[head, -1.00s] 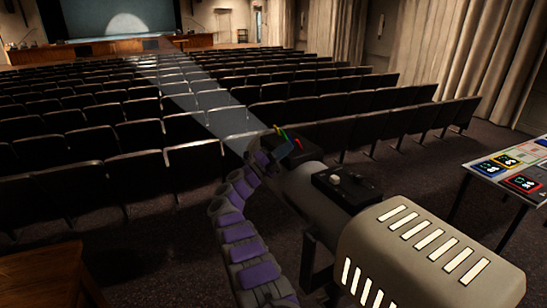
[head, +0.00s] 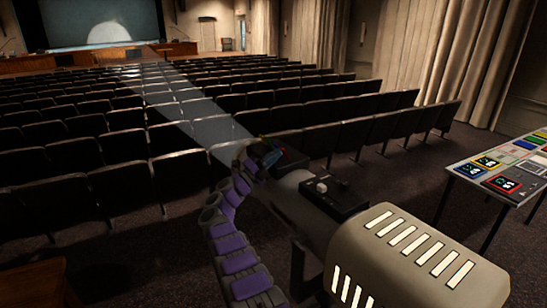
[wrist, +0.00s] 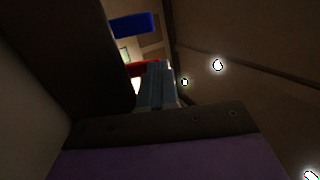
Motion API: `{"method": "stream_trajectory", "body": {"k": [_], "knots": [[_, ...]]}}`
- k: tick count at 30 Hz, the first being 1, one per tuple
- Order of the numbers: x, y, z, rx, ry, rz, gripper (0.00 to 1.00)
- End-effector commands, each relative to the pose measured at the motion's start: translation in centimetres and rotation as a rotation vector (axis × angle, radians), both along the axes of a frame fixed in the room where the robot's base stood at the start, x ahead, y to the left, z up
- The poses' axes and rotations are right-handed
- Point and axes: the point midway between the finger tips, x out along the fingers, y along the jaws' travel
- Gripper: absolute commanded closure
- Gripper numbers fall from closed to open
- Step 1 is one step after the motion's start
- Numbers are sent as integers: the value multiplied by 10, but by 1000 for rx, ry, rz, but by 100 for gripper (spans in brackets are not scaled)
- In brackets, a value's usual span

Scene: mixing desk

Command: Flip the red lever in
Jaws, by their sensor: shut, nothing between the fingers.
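A grey spotlight projector (head: 400,255) stands in front of me, with a dark block (head: 285,155) near its front end where small coloured levers showed. My purple segmented arm curves up on its left side. My gripper (head: 267,148) is at that block, small and dark in the head view. In the wrist view my gripper (wrist: 157,85) shows as grey-blue fingers, shut and empty. Just left of them a red lever (wrist: 143,68) is partly hidden behind them. A blue lever (wrist: 132,24) is farther up. I cannot tell whether the fingers touch the red lever.
Another dark box with a light knob (head: 321,187) sits on the projector's top. A desk with coloured panels (head: 490,165) stands at the right. Rows of dark seats (head: 130,150) fill the hall ahead. A wooden piece (head: 32,285) is at the lower left.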

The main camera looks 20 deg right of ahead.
Motion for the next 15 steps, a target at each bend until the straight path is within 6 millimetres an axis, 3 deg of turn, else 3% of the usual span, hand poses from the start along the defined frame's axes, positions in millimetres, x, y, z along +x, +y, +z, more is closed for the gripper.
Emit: {"method": "stream_trajectory", "body": {"k": [15], "knots": [[-6,2,3,0,-2,3,100]]}}
